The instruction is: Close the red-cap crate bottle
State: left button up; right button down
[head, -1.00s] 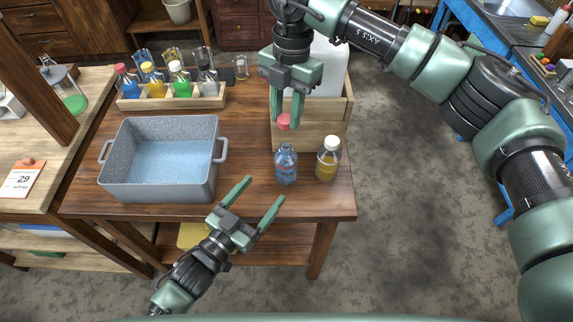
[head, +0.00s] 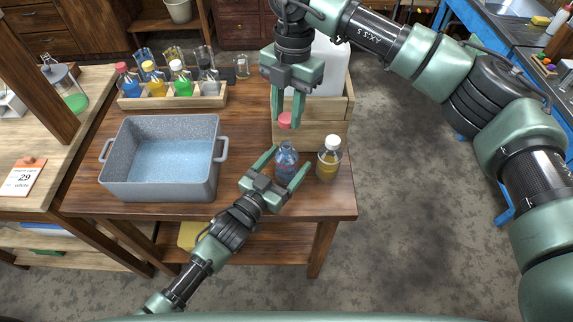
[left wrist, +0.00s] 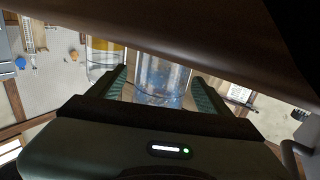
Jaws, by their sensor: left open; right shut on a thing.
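The blue-filled bottle (head: 287,163) stands uncapped and upright near the front right of the table. It also shows in the left wrist view (left wrist: 162,80), between the fingers. My left gripper (head: 286,172) is open, with one finger on each side of this bottle; I cannot tell whether they touch it. My right gripper (head: 286,116) is shut on the red cap (head: 285,121) and holds it above and a little behind the bottle, in front of the wooden crate (head: 309,133).
A white-capped bottle of amber liquid (head: 329,158) stands close to the right of the blue one. A grey tub (head: 158,187) of bluish liquid is at the left. A wooden rack (head: 172,101) with several capped bottles is behind it. A white container (head: 327,70) stands in the crate.

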pick_arm(q)
jog(key=shift+c, duration=0.3)
grip_shut()
pick_arm(e)
jog(key=shift+f, duration=2.55)
jog(key=shift+f, duration=0.1)
jog(key=shift+f, duration=0.75)
jog(key=shift+f, duration=0.55)
